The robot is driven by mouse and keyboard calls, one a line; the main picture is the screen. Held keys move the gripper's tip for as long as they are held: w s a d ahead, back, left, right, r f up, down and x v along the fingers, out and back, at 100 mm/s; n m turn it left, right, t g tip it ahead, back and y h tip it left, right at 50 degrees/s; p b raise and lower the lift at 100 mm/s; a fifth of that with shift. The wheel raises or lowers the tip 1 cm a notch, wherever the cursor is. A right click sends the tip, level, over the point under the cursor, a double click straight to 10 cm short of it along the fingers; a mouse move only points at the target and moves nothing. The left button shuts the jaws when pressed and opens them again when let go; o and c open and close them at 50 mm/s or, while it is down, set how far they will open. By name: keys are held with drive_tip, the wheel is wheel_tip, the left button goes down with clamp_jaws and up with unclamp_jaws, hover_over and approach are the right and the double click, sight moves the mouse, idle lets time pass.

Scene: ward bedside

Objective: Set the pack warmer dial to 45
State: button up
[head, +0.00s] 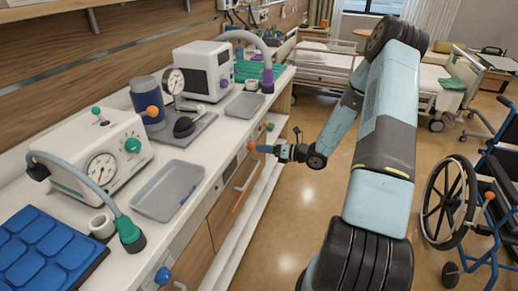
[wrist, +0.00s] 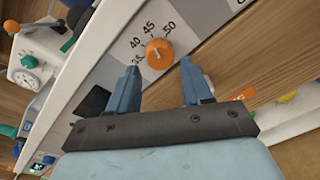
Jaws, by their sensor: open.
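The pack warmer dial is an orange knob (wrist: 160,54) on a pale panel in the wrist view. Printed numbers 35, 40, 45 and 50 curve around its left and upper side. A small pale mark shows on the knob, but I cannot tell exactly which number it points at. My gripper (wrist: 160,70) is open, with one blue finger at the lower left of the knob and one at the lower right. The fingers appear short of the knob, with nothing between them. In the head view my gripper (head: 268,149) is at the counter's front, close to the orange knob (head: 252,146).
The counter above holds a grey tray (head: 168,190), a white machine with a gauge (head: 100,160), and a blue padded mat (head: 40,255). A blue knob (head: 163,275) is lower on the front. A wheelchair (head: 470,210) stands right; the floor between is clear.

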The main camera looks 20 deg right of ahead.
drive_tip(key=v, duration=1)
drive_tip(key=shift+s, duration=0.1)
drive_tip(key=s+a+r+n+g+h, duration=0.2)
drive_tip(key=s+a+r+n+g, duration=0.35)
drive_tip(key=r+n, duration=0.4)
drive_tip(key=s+a+r+n+g+h, duration=0.35)
drive_tip(key=s+a+r+n, duration=0.3)
drive_tip(key=r+n, duration=0.3)
drive_tip(key=s+d+r+n+t+h, duration=0.3)
drive_tip(key=s+r+n+h, duration=0.5)
drive_tip(key=s+r+n, duration=0.5)
drive_tip(key=s+r+t, duration=0.1)
drive_tip(key=s+r, duration=0.2)
drive_tip(key=shift+s+t, duration=0.4)
drive_tip(key=shift+c, duration=0.2)
idle(0.6)
